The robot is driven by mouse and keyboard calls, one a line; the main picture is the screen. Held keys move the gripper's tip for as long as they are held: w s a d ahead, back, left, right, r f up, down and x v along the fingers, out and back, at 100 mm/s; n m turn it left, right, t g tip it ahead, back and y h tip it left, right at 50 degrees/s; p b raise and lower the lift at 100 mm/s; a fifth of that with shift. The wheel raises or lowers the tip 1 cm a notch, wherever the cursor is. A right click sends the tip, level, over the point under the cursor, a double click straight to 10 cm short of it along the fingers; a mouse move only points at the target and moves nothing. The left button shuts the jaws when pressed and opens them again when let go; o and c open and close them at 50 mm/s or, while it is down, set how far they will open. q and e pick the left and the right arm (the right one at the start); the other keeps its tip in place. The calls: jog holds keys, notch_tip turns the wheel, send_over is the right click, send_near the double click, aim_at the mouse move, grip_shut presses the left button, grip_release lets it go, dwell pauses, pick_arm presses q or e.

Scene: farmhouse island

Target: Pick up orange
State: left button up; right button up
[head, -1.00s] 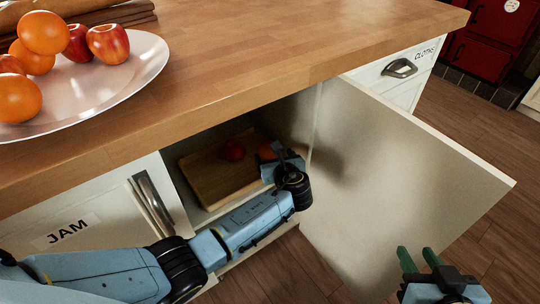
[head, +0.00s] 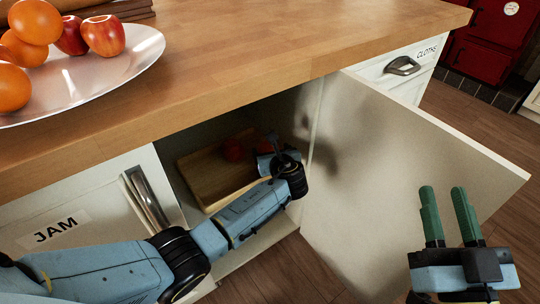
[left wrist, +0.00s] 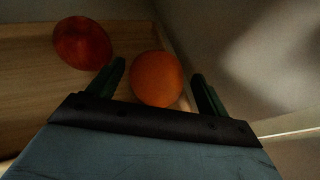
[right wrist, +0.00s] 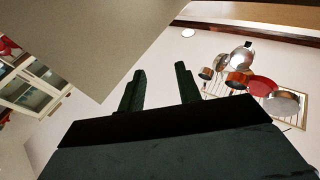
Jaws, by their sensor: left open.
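An orange (left wrist: 157,79) lies in the wooden tray or board (left wrist: 25,100) inside the open cabinet, near its right edge. In the left wrist view it sits between the two fingers of my left gripper (left wrist: 160,88), which is open. Whether the fingers touch it cannot be told. In the head view my left gripper (head: 275,150) reaches into the cabinet and mostly hides this orange. A red apple (left wrist: 82,43) lies to the left of the orange; it also shows in the head view (head: 233,149). My right gripper (head: 446,215) is open and empty in front of the cabinet door.
More oranges (head: 36,22) and apples (head: 103,36) sit on a metal plate (head: 140,55) on the wooden countertop (head: 300,40). The open cabinet door (head: 400,170) stands to the right of my left arm. A drawer marked JAM (head: 60,228) is at left.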

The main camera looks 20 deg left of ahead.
pick_arm(q)
jog(key=shift+b+x, duration=0.65)
jog(key=shift+x, duration=0.35)
jog(key=shift+w+a+f, duration=0.1)
jog(key=shift+w+f, duration=0.05)
pick_arm(e)
jog(key=shift+s+r+t+y, duration=0.25)
jog(key=shift+s+r+t, duration=0.25)
jog(key=shift+r+t, duration=0.35)
jog(key=shift+s+r+t+y, duration=0.25)
jog(key=shift+s+r+t, duration=0.2)
jog(key=shift+r+t, duration=0.4)
pick_arm(q)
jog(key=c, duration=1.1)
pick_arm(e)
jog(key=shift+w, duration=0.1)
